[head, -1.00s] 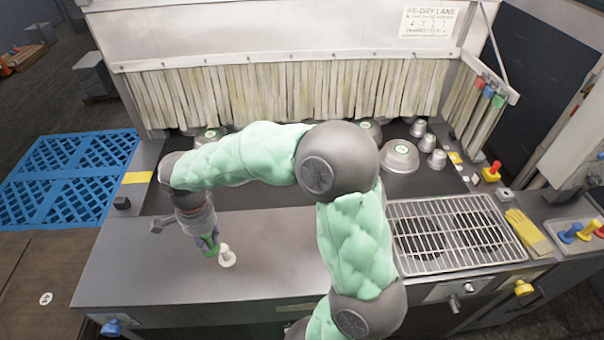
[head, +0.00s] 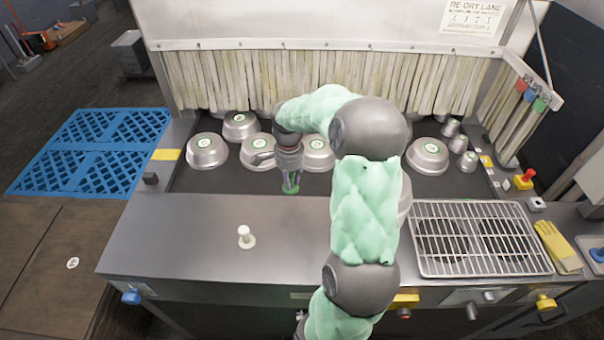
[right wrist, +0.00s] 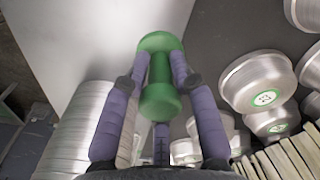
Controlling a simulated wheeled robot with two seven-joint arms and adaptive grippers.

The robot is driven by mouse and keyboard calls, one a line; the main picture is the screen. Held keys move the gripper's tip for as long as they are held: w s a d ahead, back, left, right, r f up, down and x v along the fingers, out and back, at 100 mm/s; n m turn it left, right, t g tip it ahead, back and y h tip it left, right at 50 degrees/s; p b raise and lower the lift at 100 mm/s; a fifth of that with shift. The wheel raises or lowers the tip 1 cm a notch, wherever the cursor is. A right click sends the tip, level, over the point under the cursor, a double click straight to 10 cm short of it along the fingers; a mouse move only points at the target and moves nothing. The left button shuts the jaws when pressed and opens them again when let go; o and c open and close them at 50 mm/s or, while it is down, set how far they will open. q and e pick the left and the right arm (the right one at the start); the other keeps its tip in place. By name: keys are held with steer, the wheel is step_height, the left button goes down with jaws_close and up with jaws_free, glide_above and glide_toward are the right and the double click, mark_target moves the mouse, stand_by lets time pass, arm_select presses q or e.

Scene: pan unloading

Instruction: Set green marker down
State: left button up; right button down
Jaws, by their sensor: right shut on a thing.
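The green marker (right wrist: 158,92), a spool-like piece with a wide end, is held between the purple fingers of my right gripper (right wrist: 160,78) in the right wrist view. In the head view the right gripper (head: 290,180) points down near the back edge of the steel counter, by the dark pan bed. Only a little green of the marker (head: 290,191) shows at its fingertips. I cannot tell whether the marker touches a surface. A white marker (head: 245,236) stands upright on the counter (head: 170,235), in front and left of the gripper. My left gripper is not in view.
Several upturned silver pans (head: 206,151) with green labels stand on the dark bed (head: 200,182) behind the counter. Pale hanging strips (head: 230,80) close off the back. A wire rack (head: 480,237) and yellow gloves (head: 558,247) lie to the right.

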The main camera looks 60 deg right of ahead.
steer(key=w+d+f, duration=0.1)
steer(key=d+f, duration=0.1)
steer(key=w+d+f, duration=0.2)
steer(key=d+f, duration=0.1)
steer(key=w+d+f+b, duration=0.1)
steer(key=w+d+f, duration=0.1)
steer(key=d, duration=0.1)
steer(key=shift+w+d+f, duration=0.15)
steer(key=shift+w+f, duration=0.1)
steer(key=shift+w+d+f, duration=0.2)
steer(key=shift+d+f, duration=0.1)
steer(key=shift+f, duration=0.3)
steer(key=shift+f+b, duration=0.4)
steer(key=shift+f, duration=0.95)
steer(key=shift+f, duration=0.15)
steer(key=c, duration=1)
jaws_free()
